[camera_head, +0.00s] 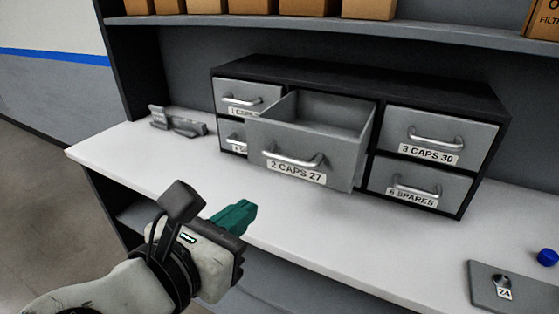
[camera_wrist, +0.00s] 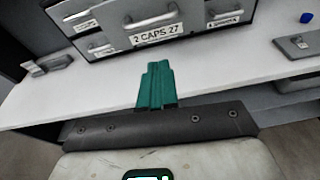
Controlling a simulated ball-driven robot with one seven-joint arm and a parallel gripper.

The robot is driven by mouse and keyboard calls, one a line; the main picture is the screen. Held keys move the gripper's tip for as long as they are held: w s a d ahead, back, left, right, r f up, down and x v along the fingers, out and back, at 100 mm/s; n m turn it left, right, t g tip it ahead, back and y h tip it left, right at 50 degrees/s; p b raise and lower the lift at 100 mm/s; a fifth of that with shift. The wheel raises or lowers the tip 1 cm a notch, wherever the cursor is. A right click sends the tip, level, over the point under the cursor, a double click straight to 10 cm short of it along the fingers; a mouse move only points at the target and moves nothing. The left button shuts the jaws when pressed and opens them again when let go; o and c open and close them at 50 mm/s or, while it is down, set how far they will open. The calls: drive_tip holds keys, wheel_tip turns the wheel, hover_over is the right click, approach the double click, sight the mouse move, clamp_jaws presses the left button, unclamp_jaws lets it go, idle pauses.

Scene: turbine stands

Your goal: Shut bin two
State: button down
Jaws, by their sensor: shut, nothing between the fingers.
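Bin two (camera_head: 300,172), a grey drawer labelled "2 CAPS 27", is pulled well out of the top middle slot of a dark cabinet (camera_head: 375,78). Its inside looks empty where it shows. Its front, with a silver handle, also shows at the top of the wrist view (camera_wrist: 155,25). My gripper (camera_head: 248,209) has green fingers, shut with nothing between them. It is in front of and below bin two, near the bench's front edge, apart from the drawer. The fingers also show in the wrist view (camera_wrist: 157,70), pointing toward the cabinet.
Drawers "3 CAPS 30" (camera_head: 428,140) and "6 SPARES" (camera_head: 415,186) sit flush at right. A grey bracket-like object (camera_head: 178,122) stands at left on the white bench (camera_head: 130,155). A grey plate (camera_head: 520,287) and blue cap (camera_head: 547,257) lie at right. A shelf with boxes is above.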

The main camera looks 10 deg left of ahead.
sight(287, 160)
drive_tip(key=shift+n+t, duration=0.3)
drive_tip(key=shift+n, duration=0.1)
drive_tip(key=x, duration=0.4)
drive_tip(key=r+x, duration=0.1)
drive_tip(key=x, duration=0.8)
drive_tip(key=shift+w+a+r+p, duration=0.25)
drive_tip(key=shift+a+r+p, duration=0.1)
drive_tip(key=shift+w+d+r+p, duration=0.15)
drive_tip(key=shift+w+d+p, duration=0.05)
drive_tip(key=shift+w+p, duration=0.2)
drive_tip(key=r+p+x, duration=0.1)
drive_tip(key=x, duration=0.5)
drive_tip(key=r+p+x, duration=0.1)
drive_tip(key=p+x, duration=0.1)
drive_tip(key=x, duration=0.4)
drive_tip(key=r+p+x, duration=0.1)
drive_tip(key=x, duration=0.6)
drive_tip(key=shift+w+d+r, duration=0.15)
drive_tip(key=shift+w+r, duration=0.1)
drive_tip(key=shift+w, duration=0.05)
drive_tip(key=shift+w+r, duration=0.15)
drive_tip(key=shift+r, duration=0.05)
